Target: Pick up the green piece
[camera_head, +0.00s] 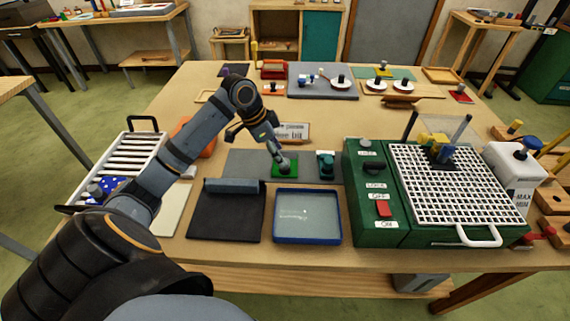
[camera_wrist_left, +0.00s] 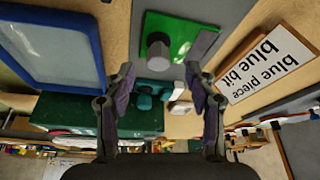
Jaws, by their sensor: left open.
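The green piece (camera_head: 277,174) is a flat green plate lying on a grey mat near the middle of the table. In the left wrist view the green piece (camera_wrist_left: 180,28) has a grey upright knob (camera_wrist_left: 158,46) and sits just beyond my fingertips. My left gripper (camera_head: 283,160) is right over the green piece in the head view and partly hides it. In the left wrist view my left gripper (camera_wrist_left: 160,82) has its two fingers apart with nothing held between them. My right gripper does not show.
A blue-rimmed tray (camera_head: 307,240) lies in front, beside a dark cloth (camera_head: 226,222). A small teal object (camera_head: 326,164) stands right of the green piece. A green machine (camera_head: 375,235) with a white grid is farther right. A "blue piece" sign (camera_head: 293,131) stands behind.

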